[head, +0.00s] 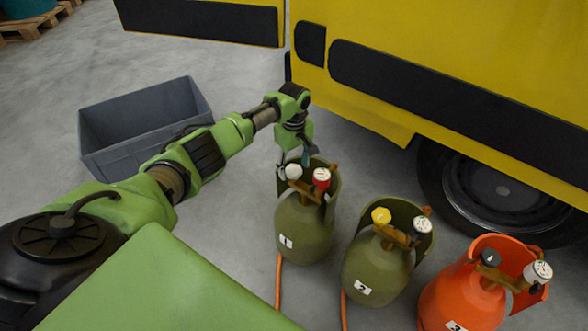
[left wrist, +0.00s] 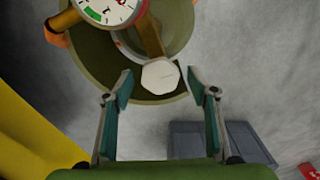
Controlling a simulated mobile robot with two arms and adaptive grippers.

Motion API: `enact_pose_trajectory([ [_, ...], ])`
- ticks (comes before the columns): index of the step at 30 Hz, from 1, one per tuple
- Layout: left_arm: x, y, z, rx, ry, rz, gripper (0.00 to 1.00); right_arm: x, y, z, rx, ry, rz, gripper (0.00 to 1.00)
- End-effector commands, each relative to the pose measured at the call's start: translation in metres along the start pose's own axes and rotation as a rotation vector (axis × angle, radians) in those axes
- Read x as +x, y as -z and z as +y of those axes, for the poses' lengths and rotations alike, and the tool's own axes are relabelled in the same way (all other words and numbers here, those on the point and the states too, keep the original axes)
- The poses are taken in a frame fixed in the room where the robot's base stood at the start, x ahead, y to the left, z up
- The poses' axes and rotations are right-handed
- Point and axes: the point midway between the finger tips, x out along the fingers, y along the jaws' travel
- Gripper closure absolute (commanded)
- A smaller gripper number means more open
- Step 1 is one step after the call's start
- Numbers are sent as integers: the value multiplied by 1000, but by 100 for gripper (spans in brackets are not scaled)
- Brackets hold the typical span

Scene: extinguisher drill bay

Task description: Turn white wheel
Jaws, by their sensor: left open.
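The white wheel (head: 293,171) sits on top of the olive cylinder (head: 303,230) labelled 1, next to a red-bodied gauge (head: 321,178). My left gripper (head: 294,162) is open at the top of this cylinder, pointing down by the wheel. In the left wrist view the white wheel (left wrist: 160,76) shows between and slightly beyond the two open fingertips (left wrist: 159,83), with a gap on each side. Neither finger appears to touch it. The gauge dial (left wrist: 108,8) shows at the top edge. My right gripper is not in view.
An olive cylinder (head: 376,268) labelled 2 with a yellow wheel (head: 381,216) and an orange cylinder (head: 462,300) stand to the right. A yellow vehicle (head: 440,60) is behind. A grey bin (head: 120,160) stands on open floor at left. Orange hoses (head: 278,285) run along the floor.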

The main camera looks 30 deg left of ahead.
Motion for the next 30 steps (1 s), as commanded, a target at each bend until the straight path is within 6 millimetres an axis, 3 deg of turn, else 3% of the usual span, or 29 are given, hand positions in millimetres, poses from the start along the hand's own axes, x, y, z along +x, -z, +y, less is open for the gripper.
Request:
enact_pose_trajectory([
  [10, 4, 0, 0, 0, 0, 1, 47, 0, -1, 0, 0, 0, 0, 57],
  [15, 4, 0, 0, 0, 0, 1, 86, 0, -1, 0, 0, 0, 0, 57],
  [30, 2, -1, 0, 49, 0, -1, 86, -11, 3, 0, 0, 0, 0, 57],
])
